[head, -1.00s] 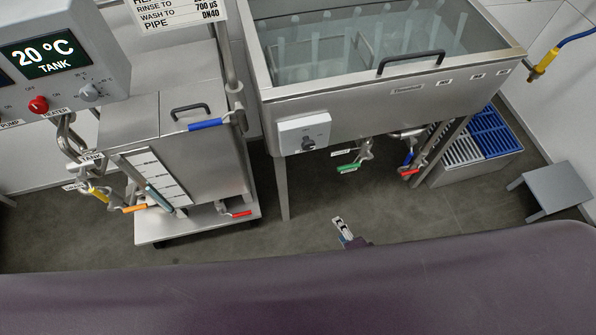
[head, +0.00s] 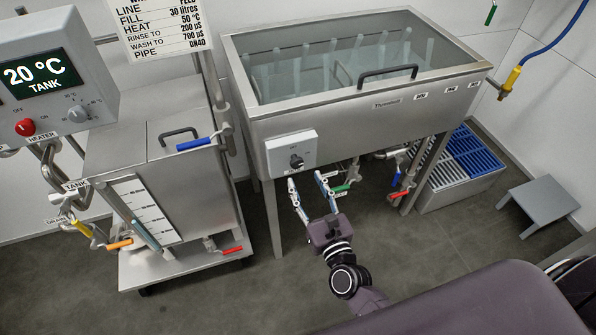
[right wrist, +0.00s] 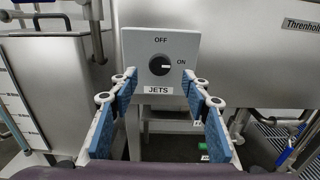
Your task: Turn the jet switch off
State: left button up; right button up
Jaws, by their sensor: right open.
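The jet switch is a black rotary knob (right wrist: 160,65) on a light grey box (right wrist: 184,44) labelled JETS, with OFF above the knob and ON to its right. The knob's white mark points right, toward ON. In the head view the knob (head: 296,162) sits on its box (head: 276,152) at the front of the steel tank. My right gripper (head: 306,181) is open and empty, just below and in front of the box. In the right wrist view its two blue-padded fingers (right wrist: 158,84) spread either side of the box's lower part, apart from the knob. My left gripper is not in view.
The glass-topped tank (head: 345,118) stands above the switch. A green-handled valve (head: 341,188) lies close right of my gripper, and a red-handled valve (head: 398,195) farther right. A steel cart (head: 170,262) stands left. A grey stool (head: 540,199) is at right.

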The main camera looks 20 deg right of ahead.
aim_at(298, 165)
jog(key=w, duration=0.5)
jog(key=shift+w+a, duration=0.1)
jog(key=shift+w, duration=0.1)
jog(key=shift+c, duration=0.4)
jog(key=c, duration=1.1)
jog(key=shift+o, duration=0.2)
